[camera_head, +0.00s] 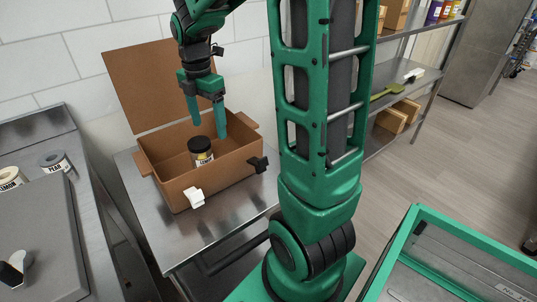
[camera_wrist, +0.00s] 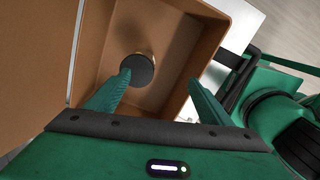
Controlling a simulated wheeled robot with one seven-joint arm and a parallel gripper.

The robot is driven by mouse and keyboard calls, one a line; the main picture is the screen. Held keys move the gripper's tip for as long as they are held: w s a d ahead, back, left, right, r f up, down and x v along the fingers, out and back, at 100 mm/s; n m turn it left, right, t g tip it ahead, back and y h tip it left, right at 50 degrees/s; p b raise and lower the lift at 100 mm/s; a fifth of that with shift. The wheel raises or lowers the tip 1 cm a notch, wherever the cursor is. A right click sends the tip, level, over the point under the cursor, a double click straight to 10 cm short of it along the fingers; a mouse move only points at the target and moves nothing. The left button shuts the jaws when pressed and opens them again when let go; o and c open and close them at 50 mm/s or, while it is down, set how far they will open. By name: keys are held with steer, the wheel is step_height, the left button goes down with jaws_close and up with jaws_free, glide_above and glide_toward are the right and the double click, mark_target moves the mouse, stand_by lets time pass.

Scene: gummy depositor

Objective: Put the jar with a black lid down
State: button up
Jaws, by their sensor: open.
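The jar with a black lid (camera_head: 201,151) stands upright inside an open brown cardboard box (camera_head: 222,173); part of its label reads "LEMON". In the wrist view the black lid (camera_wrist: 138,69) shows from above, near the tip of the left finger, with the box (camera_wrist: 205,75) around it. My gripper (camera_head: 207,123) is open above the box, its two green fingers pointing down. In the wrist view the fingers (camera_wrist: 158,84) are spread apart with nothing between them. I cannot tell whether the left finger touches the jar.
The box stands on a steel table (camera_head: 195,232) with its lid raised against the wall side. Two labelled containers, one marked "PEAR" (camera_head: 55,162), stand on the left counter. A shelf (camera_head: 405,85) with boxes is at the right.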

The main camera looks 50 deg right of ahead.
steer(key=s+d+m, duration=0.1)
steer(key=s+m, duration=2.3)
steer(key=m, duration=0.1)
steer(key=shift+s+d+f, duration=0.25)
steer(key=shift+s+d, duration=0.05)
steer(key=shift+s, duration=0.05)
steer(key=shift+w+f, duration=0.25)
steer(key=shift+w, duration=0.4)
steer(key=shift+c, duration=0.3)
